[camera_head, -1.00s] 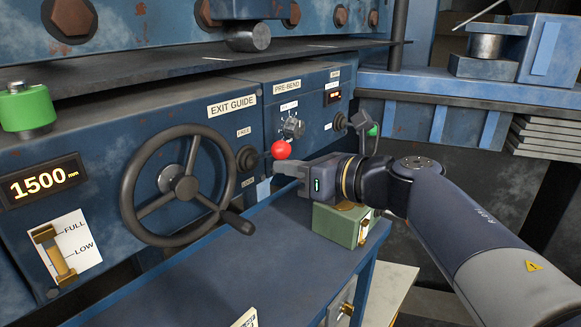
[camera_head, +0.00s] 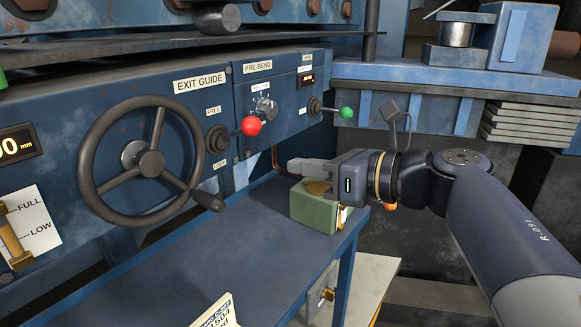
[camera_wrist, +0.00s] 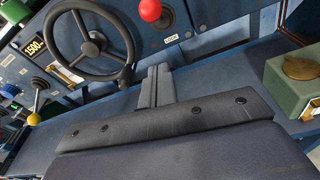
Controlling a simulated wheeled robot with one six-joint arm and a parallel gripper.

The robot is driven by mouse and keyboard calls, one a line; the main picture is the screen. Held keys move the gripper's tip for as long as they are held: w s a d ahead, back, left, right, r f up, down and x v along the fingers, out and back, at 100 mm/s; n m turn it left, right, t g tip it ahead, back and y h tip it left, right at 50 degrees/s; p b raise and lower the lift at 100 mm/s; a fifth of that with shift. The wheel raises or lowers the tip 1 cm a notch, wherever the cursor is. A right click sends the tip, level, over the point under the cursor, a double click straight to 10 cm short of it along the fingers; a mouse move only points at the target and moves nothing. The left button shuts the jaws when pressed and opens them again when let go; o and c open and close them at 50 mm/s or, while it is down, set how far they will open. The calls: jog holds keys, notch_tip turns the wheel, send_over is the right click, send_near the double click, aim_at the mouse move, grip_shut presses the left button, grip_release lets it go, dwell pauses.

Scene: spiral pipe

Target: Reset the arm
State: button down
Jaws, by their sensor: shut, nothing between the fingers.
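My gripper (camera_head: 298,168) is at the end of my arm, which comes in from the right in the head view. Its fingers are shut with nothing between them and point left toward the blue machine panel. In the head view it is above and behind the green box (camera_head: 314,208), apart from the panel. In the wrist view my gripper (camera_wrist: 157,72) shows its closed fingers over the blue bench, with the green box (camera_wrist: 292,85) to the right.
The panel carries a handwheel (camera_head: 150,160), a red-knobbed lever (camera_head: 250,126) and a green-knobbed lever (camera_head: 345,113). The blue bench (camera_head: 240,245) is mostly clear, with a small sign (camera_head: 218,312) at its front. Grey plates (camera_head: 530,125) are stacked at right.

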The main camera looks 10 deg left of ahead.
jog(key=shift+s+d, duration=0.1)
jog(key=shift+d, duration=0.05)
dwell(0.3)
jog(key=w+a+r+p, duration=0.1)
jog(key=w+a+p, duration=0.3)
jog(key=a, duration=0.4)
jog(key=shift+w+a+r, duration=0.15)
jog(key=shift+a+r, duration=0.05)
jog(key=shift+r, duration=0.05)
dwell(0.4)
